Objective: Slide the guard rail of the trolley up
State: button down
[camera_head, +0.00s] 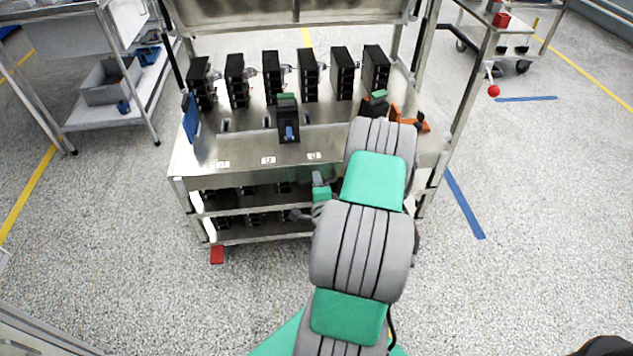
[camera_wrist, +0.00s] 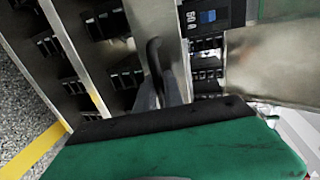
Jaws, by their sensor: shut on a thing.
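The metal trolley (camera_head: 225,150) stands in front of me. A bare metal strip, seemingly its guard rail, runs along the front below the top deck; in the wrist view the strip (camera_wrist: 146,15) runs diagonally between the lower shelves and the deck. My gripper (camera_head: 299,214) is low at the trolley's front, mostly behind my arm in the head view. The exact contact is hard to make out.
A row of black breakers stands on the deck, with a blue-levered breaker (camera_head: 288,120) nearer the front. An orange part (camera_head: 410,117) lies at right. Lower shelves hold more breakers. A shelf cart (camera_head: 95,120) is at left; another trolley stands at back right.

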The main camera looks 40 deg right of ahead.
aim_at(317, 169)
notch_tip(317, 169, up, 6)
jog(key=p, duration=0.3)
jog(key=shift+f+p, duration=0.1)
jog(key=shift+p, duration=0.3)
jog(key=shift+w+f, duration=0.1)
jog(key=shift+f, duration=0.05)
jog(key=c, duration=1.5)
grip_release()
jog(key=shift+o, duration=0.2)
jog(key=shift+s, duration=0.2)
jog(key=b+v, duration=0.2)
jog(key=v, duration=0.5)
jog(key=shift+s+a, duration=0.15)
jog(key=shift+a, duration=0.1)
